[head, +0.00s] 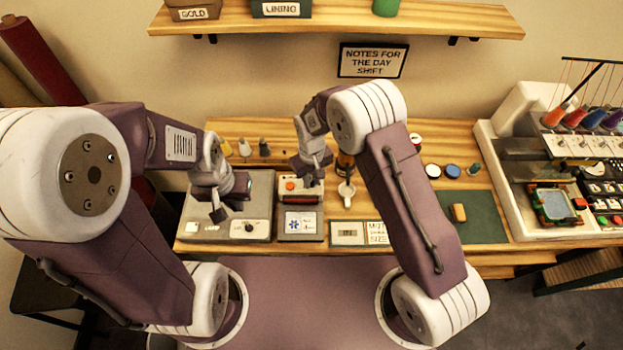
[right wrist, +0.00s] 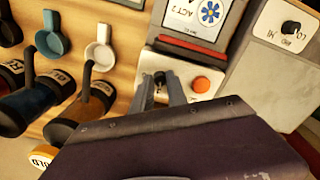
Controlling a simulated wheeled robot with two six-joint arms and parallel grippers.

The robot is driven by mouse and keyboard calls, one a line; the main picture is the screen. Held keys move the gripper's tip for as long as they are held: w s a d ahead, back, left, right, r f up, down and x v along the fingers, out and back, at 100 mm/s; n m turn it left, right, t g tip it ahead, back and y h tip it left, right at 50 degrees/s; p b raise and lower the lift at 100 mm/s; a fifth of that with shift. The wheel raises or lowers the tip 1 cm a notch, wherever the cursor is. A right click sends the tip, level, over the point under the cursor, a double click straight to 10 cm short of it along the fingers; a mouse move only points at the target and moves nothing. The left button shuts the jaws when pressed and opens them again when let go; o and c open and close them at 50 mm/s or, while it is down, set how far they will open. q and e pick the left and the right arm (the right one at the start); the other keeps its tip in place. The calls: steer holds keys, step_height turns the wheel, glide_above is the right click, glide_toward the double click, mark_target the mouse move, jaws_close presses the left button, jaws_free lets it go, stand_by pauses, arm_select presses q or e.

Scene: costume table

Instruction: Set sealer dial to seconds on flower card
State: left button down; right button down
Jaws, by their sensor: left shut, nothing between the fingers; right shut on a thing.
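The flower card (head: 300,222) is white with a blue flower and lies on the front of a dark grey device. It also shows in the right wrist view (right wrist: 208,12), reading ACT 2; I cannot read seconds on it. Behind it is the device's white panel with an orange button (head: 290,185) and a small black knob (right wrist: 159,77). My right gripper (head: 314,178) is over this panel, its fingers (right wrist: 163,90) shut on the knob, whose pointer and marks I cannot read. My left gripper (head: 219,214) is shut and empty above the grey machine to the left.
The grey machine (head: 262,200) has its own black dial (head: 249,227), marked LO in the wrist view. White (right wrist: 100,52) and blue (right wrist: 52,38) scoops and several labelled jars lie beside the panel. An embroidery machine (head: 505,150) stands right. A green mat (head: 485,215) holds a tan block.

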steer(key=m, duration=0.5)
steer(key=shift+w+r+m, duration=0.15)
steer(key=shift+m, duration=2.35)
steer(key=c, duration=1.3)
jaws_free()
